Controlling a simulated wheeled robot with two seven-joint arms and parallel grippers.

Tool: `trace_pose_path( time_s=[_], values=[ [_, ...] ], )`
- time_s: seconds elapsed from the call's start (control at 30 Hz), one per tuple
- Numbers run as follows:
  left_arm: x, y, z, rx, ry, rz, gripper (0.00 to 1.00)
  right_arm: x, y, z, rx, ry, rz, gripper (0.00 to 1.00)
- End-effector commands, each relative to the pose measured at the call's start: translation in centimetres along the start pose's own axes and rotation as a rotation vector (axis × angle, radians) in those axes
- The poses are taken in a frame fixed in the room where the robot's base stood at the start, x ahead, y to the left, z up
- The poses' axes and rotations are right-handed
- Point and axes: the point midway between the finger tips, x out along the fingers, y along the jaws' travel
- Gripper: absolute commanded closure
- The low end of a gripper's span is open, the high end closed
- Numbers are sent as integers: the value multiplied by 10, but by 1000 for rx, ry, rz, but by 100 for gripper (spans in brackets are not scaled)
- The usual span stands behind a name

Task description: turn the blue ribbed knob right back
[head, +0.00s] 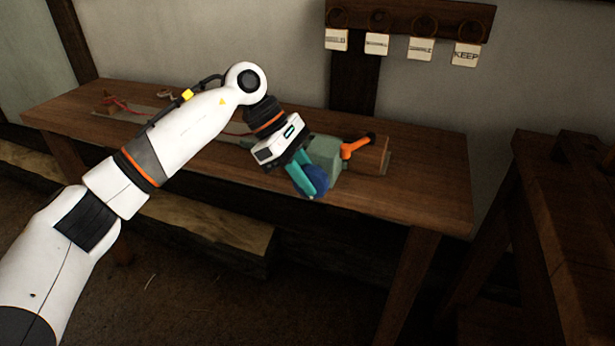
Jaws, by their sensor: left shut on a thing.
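The blue knob (317,181) is on the front side of a grey-green housing (325,153) on the wooden table. The knob is partly hidden by the gripper, and its ribs are too small to make out. My left gripper (308,186) reaches down from the upper left with its teal fingers at the knob. It is shut on the knob. My right gripper is not in view.
An orange lever (356,147) with a dark end sits by a wooden block (372,158) right of the housing. The table (425,165) is bare at its right end. A red cord (122,104) lies at the far left. Labelled tags (420,48) hang on the wall. A dark wooden stand (560,200) is at right.

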Motion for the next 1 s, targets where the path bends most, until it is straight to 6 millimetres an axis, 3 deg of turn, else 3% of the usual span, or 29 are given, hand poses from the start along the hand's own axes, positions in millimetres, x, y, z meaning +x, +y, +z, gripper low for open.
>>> trace_pose_path(
  time_s=[0.37, 0.4, 0.5, 0.83, 1.0],
  values=[
    [-2, 0, 0, 0, 6, -3, 100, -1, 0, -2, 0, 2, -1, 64],
    [-2, 0, 0, 0, 6, -3, 73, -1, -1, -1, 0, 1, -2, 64],
    [-2, 0, 0, 0, 5, -3, 57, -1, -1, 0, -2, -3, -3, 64],
    [-3, 0, 0, 0, 4, -2, 56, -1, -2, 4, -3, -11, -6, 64],
    [-25, 0, -1, -1, 5, -4, 56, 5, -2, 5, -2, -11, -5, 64]
  ],
)
